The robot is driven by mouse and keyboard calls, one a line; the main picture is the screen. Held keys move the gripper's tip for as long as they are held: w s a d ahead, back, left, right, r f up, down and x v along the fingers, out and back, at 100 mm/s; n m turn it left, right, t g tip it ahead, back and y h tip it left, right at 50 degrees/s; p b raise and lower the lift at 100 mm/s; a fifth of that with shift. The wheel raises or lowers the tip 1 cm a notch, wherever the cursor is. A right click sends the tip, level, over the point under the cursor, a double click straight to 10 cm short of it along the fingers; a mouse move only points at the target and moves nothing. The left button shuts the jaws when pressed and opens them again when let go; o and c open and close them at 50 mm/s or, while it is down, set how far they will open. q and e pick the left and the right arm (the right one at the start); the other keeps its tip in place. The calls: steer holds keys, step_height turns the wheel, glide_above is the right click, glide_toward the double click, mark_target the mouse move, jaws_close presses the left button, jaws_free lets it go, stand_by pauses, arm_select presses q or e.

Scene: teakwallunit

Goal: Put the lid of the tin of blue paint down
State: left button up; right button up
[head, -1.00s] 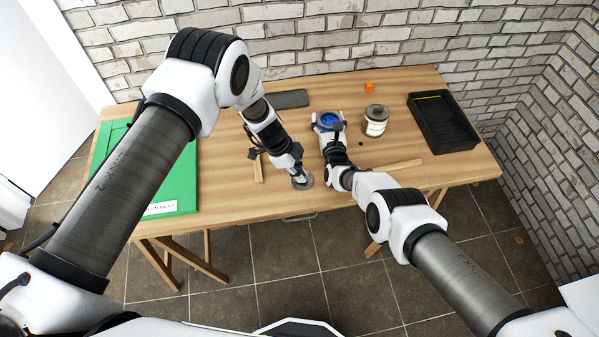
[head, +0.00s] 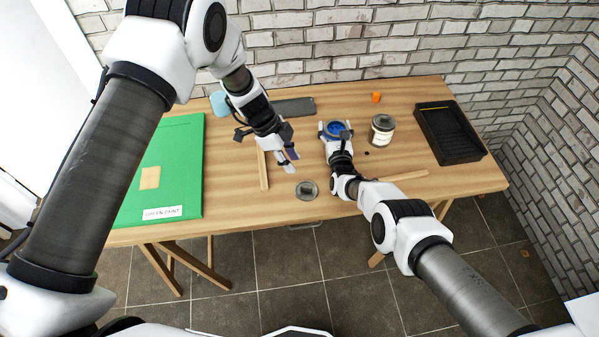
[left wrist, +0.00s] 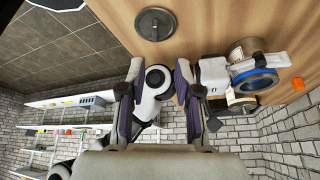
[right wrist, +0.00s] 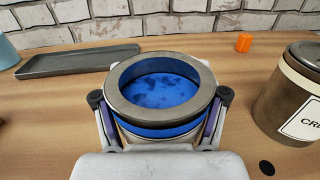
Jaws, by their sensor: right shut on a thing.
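The lid (head: 307,190) is a round grey disc with a small raised knob, lying flat on the table near its front edge. It also shows in the left wrist view (left wrist: 155,24). My left gripper (head: 289,162) is open and empty, above and behind the lid and apart from it. The tin of blue paint (right wrist: 150,93) stands uncovered, with blue paint inside its grey rim. It also shows in the head view (head: 335,129). My right gripper (right wrist: 155,130) is shut around the tin's sides.
A closed labelled tin (head: 382,130) stands right of the blue paint. A black tray (head: 447,134) is at the right, a green board (head: 160,185) at the left. Wooden sticks (head: 263,169), a grey tray (head: 292,106), a light blue cup (head: 220,104) and an orange cube (head: 376,97) are also on the table.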

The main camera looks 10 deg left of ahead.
steer(key=shift+f, duration=0.1)
arm_select(q)
steer(key=shift+v, duration=0.9)
